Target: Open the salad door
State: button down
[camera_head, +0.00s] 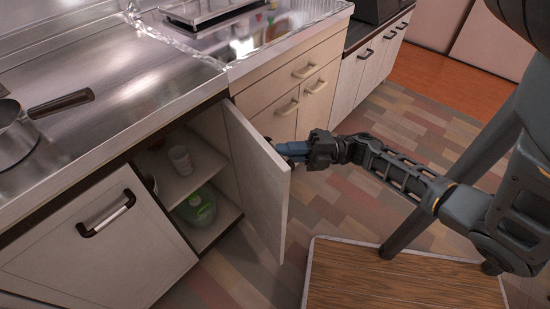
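A pale cabinet door (258,178) stands swung well open, sticking out from the counter front. Inside the cabinet, a white cup-like item (180,160) is on the upper shelf and a green bowl-like item (198,208) is on the lower level. My gripper (287,149) is at the outer face of this door, near its upper free corner. Its blue fingers are partly hidden behind the door edge. The door's handle is hidden, so I cannot tell whether the fingers hold it.
A closed door with a dark-framed handle (106,215) is at the left. A pan (30,122) sits on the steel counter (110,70). A wooden-topped low piece (400,282) stands at the lower right. Patterned floor lies between.

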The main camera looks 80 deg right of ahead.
jog(key=shift+s+d+n+g+y+b, duration=0.3)
jog(key=shift+d+n+y+b, duration=0.1)
jog(key=shift+d+y, duration=0.2)
jog(key=c, duration=1.1)
grip_release()
